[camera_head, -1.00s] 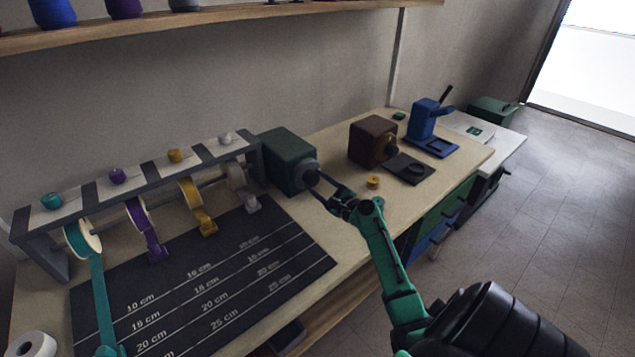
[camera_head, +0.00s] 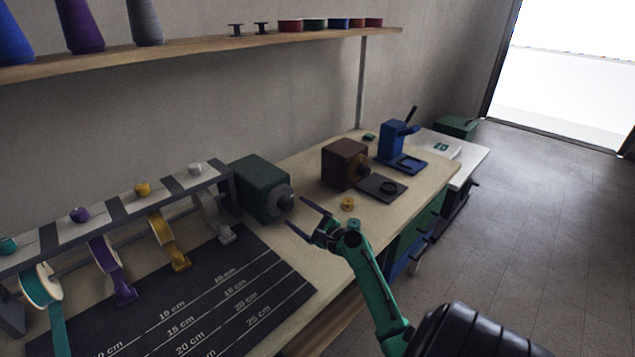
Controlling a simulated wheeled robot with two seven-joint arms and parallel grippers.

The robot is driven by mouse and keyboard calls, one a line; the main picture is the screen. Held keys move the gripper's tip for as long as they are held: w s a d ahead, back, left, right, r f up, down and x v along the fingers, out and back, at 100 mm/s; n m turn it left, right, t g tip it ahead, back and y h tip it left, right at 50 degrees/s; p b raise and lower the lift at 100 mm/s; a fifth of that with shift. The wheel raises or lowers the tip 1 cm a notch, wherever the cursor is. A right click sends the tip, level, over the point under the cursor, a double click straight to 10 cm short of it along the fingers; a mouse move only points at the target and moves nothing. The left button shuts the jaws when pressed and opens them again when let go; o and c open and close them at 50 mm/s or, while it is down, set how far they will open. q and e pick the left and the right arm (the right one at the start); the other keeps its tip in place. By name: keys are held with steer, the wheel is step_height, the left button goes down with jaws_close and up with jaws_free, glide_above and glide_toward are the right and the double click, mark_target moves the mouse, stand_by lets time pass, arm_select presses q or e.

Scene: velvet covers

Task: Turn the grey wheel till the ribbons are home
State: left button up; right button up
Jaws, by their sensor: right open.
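The grey wheel (camera_head: 279,198) sits on the right face of a dark green box (camera_head: 258,186) at the end of the ribbon rack (camera_head: 128,208). From the rack hang a teal ribbon (camera_head: 59,331), a purple ribbon (camera_head: 119,283), a yellow ribbon (camera_head: 174,251) and a pale grey ribbon (camera_head: 222,226). The teal one runs down out of the picture; the other three are short, with end tabs near the mat's upper edge. My right gripper (camera_head: 296,212) is open and empty, just right of and in front of the wheel, apparently clear of it. My left gripper is out of view.
A dark measuring mat (camera_head: 240,292) covers the near bench. A shelf (camera_head: 230,43) with cones and spools hangs above.

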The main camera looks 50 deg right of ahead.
steer(key=s+b, duration=0.1)
steer(key=s, duration=0.4)
steer(key=s+b, duration=0.1)
steer(key=s, duration=0.4)
steer(key=shift+s+a+f, duration=0.1)
steer(key=shift+s+a, duration=0.1)
steer(key=shift+s, duration=0.5)
